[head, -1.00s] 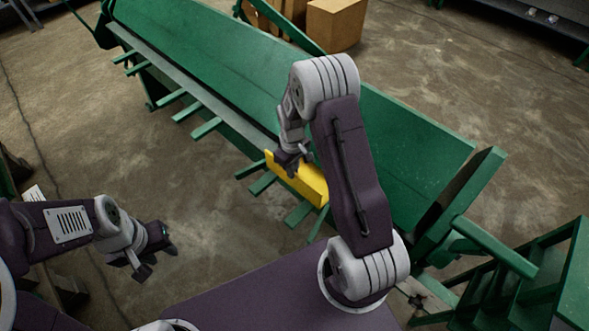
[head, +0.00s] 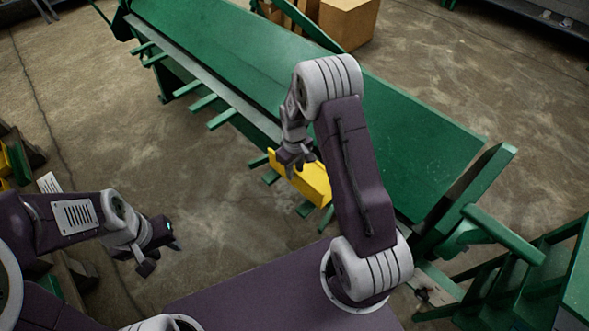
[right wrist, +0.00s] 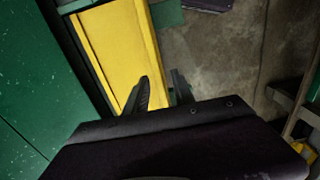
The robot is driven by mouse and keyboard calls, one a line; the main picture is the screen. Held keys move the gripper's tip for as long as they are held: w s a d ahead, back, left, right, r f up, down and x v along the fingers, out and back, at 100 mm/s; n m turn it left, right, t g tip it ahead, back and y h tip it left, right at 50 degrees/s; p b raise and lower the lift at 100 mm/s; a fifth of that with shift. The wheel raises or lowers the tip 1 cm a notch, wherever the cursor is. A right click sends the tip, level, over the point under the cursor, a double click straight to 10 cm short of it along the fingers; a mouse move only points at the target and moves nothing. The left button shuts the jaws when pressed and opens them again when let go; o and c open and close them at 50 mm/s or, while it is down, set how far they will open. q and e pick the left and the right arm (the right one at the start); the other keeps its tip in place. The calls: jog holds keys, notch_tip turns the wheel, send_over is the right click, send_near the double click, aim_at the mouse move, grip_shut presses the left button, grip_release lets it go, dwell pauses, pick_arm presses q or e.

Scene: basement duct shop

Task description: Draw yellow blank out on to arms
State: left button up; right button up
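The yellow blank (head: 314,184) is a long folded sheet-metal piece, lying across the green support arms (head: 258,160) at the front of the green brake (head: 410,125). It also shows in the right wrist view (right wrist: 112,45), with a raised lip along its right side. My right gripper (head: 297,168) is at the blank's upper side. In the right wrist view its fingers (right wrist: 162,85) stand on either side of the lip, which looks gripped; the exact contact is dark. My left gripper (head: 163,256) is open and empty, over the floor away from the blank.
Cardboard boxes (head: 347,22) stand behind the brake. A green stepped stand (head: 530,280) is at the lower right. Racking with a yellow piece (head: 5,163) is at the left edge. Concrete floor (head: 170,195) is clear between the left gripper and the brake.

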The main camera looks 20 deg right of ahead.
jog(key=shift+r, duration=0.15)
notch_tip(320, 180, up, 9)
jog(key=shift+f+b, duration=0.1)
jog(key=shift+b, duration=0.45)
dwell(0.3)
